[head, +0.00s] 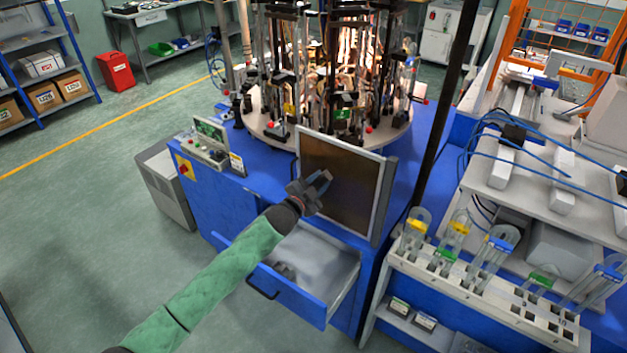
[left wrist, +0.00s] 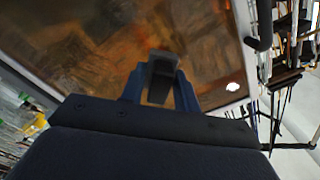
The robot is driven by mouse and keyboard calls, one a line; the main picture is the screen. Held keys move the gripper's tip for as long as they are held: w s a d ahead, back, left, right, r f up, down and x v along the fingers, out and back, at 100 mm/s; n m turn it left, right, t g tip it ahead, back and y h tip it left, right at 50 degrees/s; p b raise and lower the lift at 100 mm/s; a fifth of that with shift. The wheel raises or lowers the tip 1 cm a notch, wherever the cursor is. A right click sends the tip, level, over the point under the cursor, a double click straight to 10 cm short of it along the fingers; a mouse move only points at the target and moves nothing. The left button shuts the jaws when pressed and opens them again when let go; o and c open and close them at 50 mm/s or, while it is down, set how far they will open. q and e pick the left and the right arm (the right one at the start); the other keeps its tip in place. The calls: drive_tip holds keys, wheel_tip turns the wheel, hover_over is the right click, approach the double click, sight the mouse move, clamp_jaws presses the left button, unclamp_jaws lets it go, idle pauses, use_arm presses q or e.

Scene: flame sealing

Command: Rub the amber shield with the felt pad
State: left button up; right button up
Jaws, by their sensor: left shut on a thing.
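The amber shield (head: 338,182) is a dark brown pane in a light metal frame, upright on the front of the blue machine. It fills the upper part of the left wrist view (left wrist: 120,45), with smudgy brown and orange patches and a bright spot at its right. My left gripper (head: 322,184) is in front of the pane, at its left half. In the left wrist view its fingers (left wrist: 160,82) are shut on a small dark grey block, likely the felt pad (left wrist: 161,70). The block is close to the pane; whether it touches cannot be told. My right gripper is not in view.
An open drawer (head: 313,262) juts out of the blue machine (head: 226,203) below my left gripper, with a small grey thing inside. A control panel (head: 207,143) is left of the shield. A rack of glass tubes (head: 480,290) stands at the right.

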sight(339, 181)
use_arm(q)
drive_tip(key=shift+s+d, duration=0.7)
drive_tip(key=shift+d, duration=0.3)
drive_tip(key=shift+s+d, duration=0.7)
drive_tip(key=shift+d, duration=0.3)
drive_tip(key=shift+r, duration=0.1)
drive_tip(key=shift+s+a+p, duration=0.35)
drive_tip(key=shift+s+p, duration=0.05)
drive_tip(key=shift+s, duration=0.2)
drive_tip(key=shift+p+v, duration=0.6)
drive_tip(key=shift+v, duration=1.7)
drive_tip(key=shift+a, duration=0.1)
drive_tip(key=v, duration=0.3)
drive_tip(key=shift+p, duration=0.4)
